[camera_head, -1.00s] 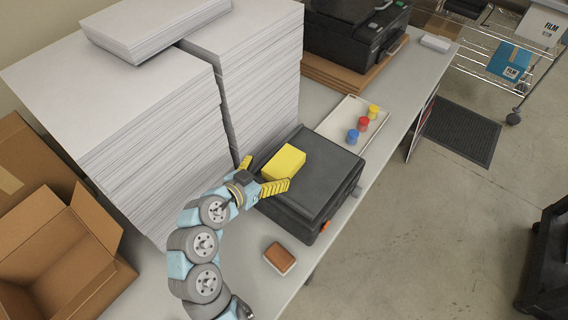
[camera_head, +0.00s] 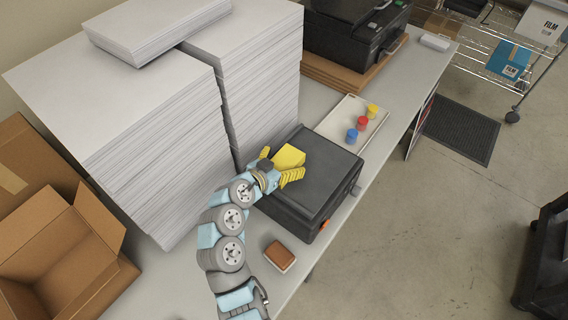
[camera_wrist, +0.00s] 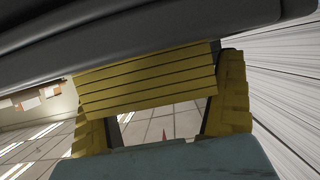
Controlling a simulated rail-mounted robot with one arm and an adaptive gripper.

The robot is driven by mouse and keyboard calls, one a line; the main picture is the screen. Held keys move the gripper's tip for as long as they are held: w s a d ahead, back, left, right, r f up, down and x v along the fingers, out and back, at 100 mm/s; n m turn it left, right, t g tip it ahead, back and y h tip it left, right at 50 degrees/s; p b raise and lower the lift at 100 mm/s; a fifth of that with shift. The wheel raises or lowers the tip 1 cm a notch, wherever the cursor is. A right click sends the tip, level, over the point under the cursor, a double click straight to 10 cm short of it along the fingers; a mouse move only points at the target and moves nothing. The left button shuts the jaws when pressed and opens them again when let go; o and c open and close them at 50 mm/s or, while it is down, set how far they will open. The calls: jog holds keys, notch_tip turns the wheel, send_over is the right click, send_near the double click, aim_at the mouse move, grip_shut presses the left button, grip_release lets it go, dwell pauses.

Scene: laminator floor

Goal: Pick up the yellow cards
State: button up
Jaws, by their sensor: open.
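The yellow cards (camera_head: 289,156) form a small stack on top of the black machine (camera_head: 325,165). In the wrist view the stack (camera_wrist: 145,80) shows edge-on, with thin dark lines between its layers, against the machine's dark top. My gripper (camera_head: 282,163) is open, with one yellow finger on either side of the cards. Both ribbed fingers also show in the wrist view, at the left and right of the stack. I cannot tell whether either finger touches it. Part of the stack's near side is hidden behind my gripper in the head view.
Tall white paper stacks (camera_head: 190,120) stand close on the left. A tray (camera_head: 335,122) with blue, red and yellow pots lies behind the machine. A brown block (camera_head: 279,256) lies on the table in front. A printer (camera_head: 358,40) stands at the back.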

aim_at(284, 163)
jog(key=c, duration=1.2)
jog(key=shift+c, duration=0.2)
jog(key=r, duration=0.4)
jog(key=shift+s+b, duration=0.3)
jog(key=shift+b, duration=0.1)
jog(key=s+r, duration=0.4)
jog(key=r, duration=0.1)
jog(key=shift+s+a, duration=0.1)
jog(key=shift+s, duration=0.1)
jog(key=s+r+p, duration=0.4)
jog(key=s, duration=0.5)
jog(key=shift+p, duration=0.35)
